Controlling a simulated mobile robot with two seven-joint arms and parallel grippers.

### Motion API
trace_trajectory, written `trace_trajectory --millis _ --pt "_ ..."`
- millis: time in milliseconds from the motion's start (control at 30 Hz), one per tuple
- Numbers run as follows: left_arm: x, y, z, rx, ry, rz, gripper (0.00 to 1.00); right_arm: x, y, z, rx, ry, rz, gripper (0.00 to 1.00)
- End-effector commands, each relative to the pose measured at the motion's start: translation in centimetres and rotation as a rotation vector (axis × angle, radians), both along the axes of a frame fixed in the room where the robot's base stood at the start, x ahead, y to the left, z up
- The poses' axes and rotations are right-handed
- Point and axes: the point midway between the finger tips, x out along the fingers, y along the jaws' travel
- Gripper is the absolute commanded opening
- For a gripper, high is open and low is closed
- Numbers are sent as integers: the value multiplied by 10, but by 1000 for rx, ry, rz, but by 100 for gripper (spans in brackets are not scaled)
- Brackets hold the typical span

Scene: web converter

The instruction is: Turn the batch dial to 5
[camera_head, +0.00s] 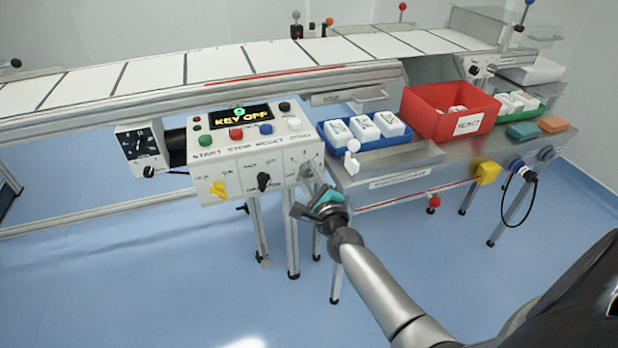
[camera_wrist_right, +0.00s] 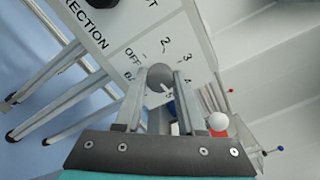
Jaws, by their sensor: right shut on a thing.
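The control box (camera_head: 258,158) has a front panel with the batch dial at its right end. My right gripper (camera_head: 316,186) is at that end, and its fingers hide most of the dial in the head view. In the right wrist view the grey round batch dial (camera_wrist_right: 160,77) sits between the two fingers of my right gripper (camera_wrist_right: 159,88), which is shut on it. The marks OFF, 2, 3 and 4 show around the dial; a mark near the fingers is partly hidden. I cannot tell which mark the dial points to. My left gripper is not in view.
The display (camera_head: 240,116) reads KEY OFF. A blue tray (camera_head: 373,142) of white packs and a red reject bin (camera_head: 440,124) stand to the right.

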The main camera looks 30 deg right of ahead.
Motion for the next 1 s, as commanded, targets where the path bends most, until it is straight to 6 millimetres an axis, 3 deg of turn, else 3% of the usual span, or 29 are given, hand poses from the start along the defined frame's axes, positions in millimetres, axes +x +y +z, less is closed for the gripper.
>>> trace_trajectory --millis 400,1000 --pt "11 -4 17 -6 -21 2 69 0 0 -1 266 -63 -1 0" --pt "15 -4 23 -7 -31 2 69 0 0 0 346 -82 0 0"
